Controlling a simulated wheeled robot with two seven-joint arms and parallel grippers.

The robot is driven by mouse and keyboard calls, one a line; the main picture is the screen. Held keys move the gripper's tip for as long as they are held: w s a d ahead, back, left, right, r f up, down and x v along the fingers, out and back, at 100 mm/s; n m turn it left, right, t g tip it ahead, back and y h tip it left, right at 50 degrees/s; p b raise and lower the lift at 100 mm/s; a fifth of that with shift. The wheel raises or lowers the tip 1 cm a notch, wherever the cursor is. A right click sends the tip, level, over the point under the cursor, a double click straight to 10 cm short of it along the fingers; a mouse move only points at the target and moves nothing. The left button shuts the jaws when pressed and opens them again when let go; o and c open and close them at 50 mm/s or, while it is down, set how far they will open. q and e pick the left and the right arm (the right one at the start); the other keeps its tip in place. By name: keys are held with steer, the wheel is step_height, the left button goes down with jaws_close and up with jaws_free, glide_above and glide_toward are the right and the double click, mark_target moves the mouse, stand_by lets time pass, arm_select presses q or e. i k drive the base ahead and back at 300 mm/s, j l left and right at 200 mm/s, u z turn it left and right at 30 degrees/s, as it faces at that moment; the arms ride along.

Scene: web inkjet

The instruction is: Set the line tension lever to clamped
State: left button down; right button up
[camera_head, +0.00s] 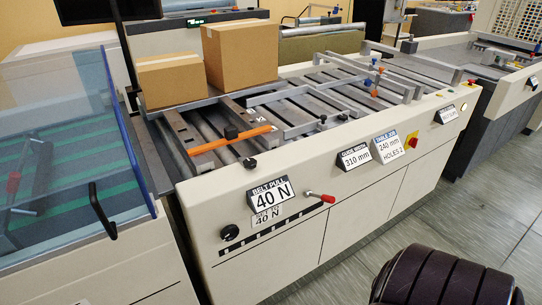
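A short metal lever with a red grip (320,196) sticks out of the cream front panel of the machine, right of the "BELT PULL 40 N" sign (270,196). It points right, a little downward. No label naming it as the line tension lever is readable, and I cannot tell whether it is clamped. Neither of my grippers is in view.
A black knob (229,232) sits left of the lever. Two cardboard boxes (240,55) rest on the machine bed, with an orange bar (230,138) nearby. A blue-edged clear guard (75,160) stands left. Grey floor (470,190) is open at right.

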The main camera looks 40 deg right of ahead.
mark_target(329, 199)
steer(key=z, duration=1.8)
